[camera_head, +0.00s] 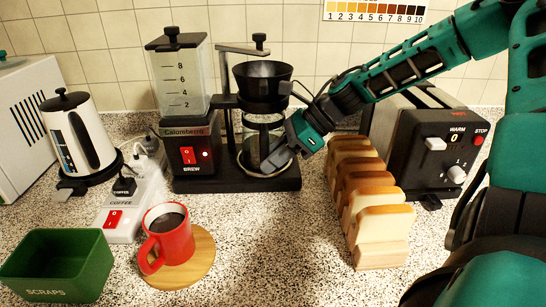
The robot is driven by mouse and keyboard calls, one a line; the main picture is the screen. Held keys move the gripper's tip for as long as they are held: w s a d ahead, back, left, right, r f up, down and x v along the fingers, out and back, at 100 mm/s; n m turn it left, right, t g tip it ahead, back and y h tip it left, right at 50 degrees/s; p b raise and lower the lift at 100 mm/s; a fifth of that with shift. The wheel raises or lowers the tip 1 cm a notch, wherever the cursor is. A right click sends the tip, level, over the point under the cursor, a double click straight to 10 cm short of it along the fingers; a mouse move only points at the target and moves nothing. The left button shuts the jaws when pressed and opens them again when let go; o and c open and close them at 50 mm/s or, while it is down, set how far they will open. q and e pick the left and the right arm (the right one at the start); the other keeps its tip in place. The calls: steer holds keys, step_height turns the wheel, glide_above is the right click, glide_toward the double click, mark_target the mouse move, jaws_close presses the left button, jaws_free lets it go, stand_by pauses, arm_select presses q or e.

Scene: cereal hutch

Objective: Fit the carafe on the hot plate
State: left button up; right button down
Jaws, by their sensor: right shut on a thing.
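The glass carafe (252,147) is at the coffee maker (188,182), under the black filter basket (262,83). It looks upright over the round hot plate (246,171). I cannot tell whether its base rests flat on the plate. My right gripper (276,160) reaches in from the right and is shut on the carafe at its right front side. The fingers hide part of the carafe, its handle and some of the plate. My left gripper is not in view.
A toast rack (380,222) full of toast and a toaster (421,150) stand to the right. A red mug (170,240) on a wooden coaster (203,262), a power strip (120,222), a kettle (82,140) and a green scraps bin (62,262) are left. The front middle counter is clear.

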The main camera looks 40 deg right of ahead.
steer(key=shift+f, duration=0.1)
stand_by(0.7)
steer(key=c, duration=0.9)
jaws_free()
steer(key=shift+c, duration=0.2)
steer(key=shift+f, duration=0.15)
steer(key=v, duration=1.3)
steer(key=shift+p, duration=0.4)
steer(key=shift+a, duration=0.15)
